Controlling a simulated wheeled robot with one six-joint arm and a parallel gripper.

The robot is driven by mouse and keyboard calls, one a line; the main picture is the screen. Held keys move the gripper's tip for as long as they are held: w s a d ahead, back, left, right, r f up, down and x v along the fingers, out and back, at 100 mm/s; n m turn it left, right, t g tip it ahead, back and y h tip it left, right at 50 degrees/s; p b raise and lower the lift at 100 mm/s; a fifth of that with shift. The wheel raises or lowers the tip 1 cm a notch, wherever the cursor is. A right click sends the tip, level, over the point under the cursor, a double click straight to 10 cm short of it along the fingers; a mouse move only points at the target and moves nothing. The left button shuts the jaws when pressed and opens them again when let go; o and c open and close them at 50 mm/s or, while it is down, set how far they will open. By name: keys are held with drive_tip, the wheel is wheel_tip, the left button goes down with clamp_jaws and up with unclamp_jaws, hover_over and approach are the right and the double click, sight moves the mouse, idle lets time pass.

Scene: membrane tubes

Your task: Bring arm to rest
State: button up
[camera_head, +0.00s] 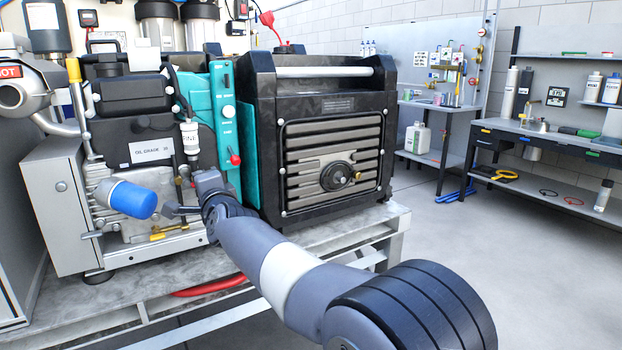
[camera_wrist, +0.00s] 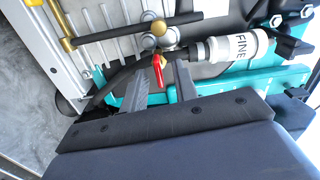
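My arm reaches from the lower right of the head view toward the front of the machine. My gripper (camera_head: 175,209) is beside the blue cylinder (camera_head: 132,200), on its right. In the wrist view, the two grey fingers of my gripper (camera_wrist: 159,84) stand apart with nothing held between them. A small red lever (camera_wrist: 158,68) shows just beyond the gap. The white cartridge marked FINE (camera_wrist: 236,46) lies ahead and to the right of the fingers. In the head view this white cartridge (camera_head: 190,137) hangs upright above my gripper.
A black-and-teal generator (camera_head: 335,150) stands right of my gripper on a grey bench (camera_head: 380,220). A brass-ended pipe (camera_head: 80,110) and a grey cabinet (camera_head: 55,205) are at left. Open floor (camera_head: 520,270) lies at right, before workbenches (camera_head: 560,150).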

drive_tip(key=n+p, duration=1)
drive_tip(key=p, duration=0.1)
drive_tip(key=n+p, duration=0.5)
drive_tip(key=shift+s+a+r, duration=0.15)
drive_tip(key=shift+a+r, duration=0.05)
drive_tip(key=shift+r, duration=0.1)
drive_tip(key=shift+f, duration=0.15)
